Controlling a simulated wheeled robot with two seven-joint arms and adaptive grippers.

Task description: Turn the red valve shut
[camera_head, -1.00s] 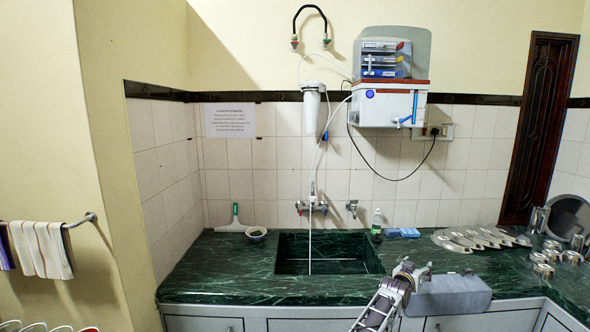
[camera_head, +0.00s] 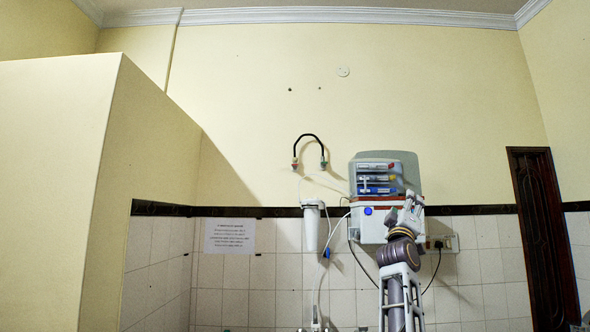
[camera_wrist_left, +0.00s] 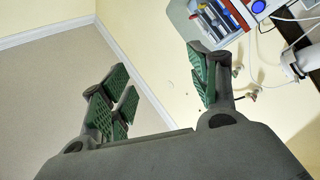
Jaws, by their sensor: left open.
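A small reddish valve (camera_head: 295,163) sits at the left end of a black U-shaped pipe (camera_head: 309,137) high on the wall. The pipe's other end carries a greenish fitting (camera_head: 323,163). In the left wrist view both small fittings show tilted on the wall, and the one nearer the white filter seems to be the reddish one (camera_wrist_left: 252,95); how far it is turned is too small to tell. My left gripper (camera_wrist_left: 160,82) is open and empty, its green-padded fingers wide apart, with the fittings beyond the right finger.
The water purifier (camera_head: 375,180) hangs right of the pipe, partly behind an arm of mine. A white filter (camera_head: 312,228) with thin hoses hangs below the pipe. A paper notice (camera_head: 230,236) is on the tiles.

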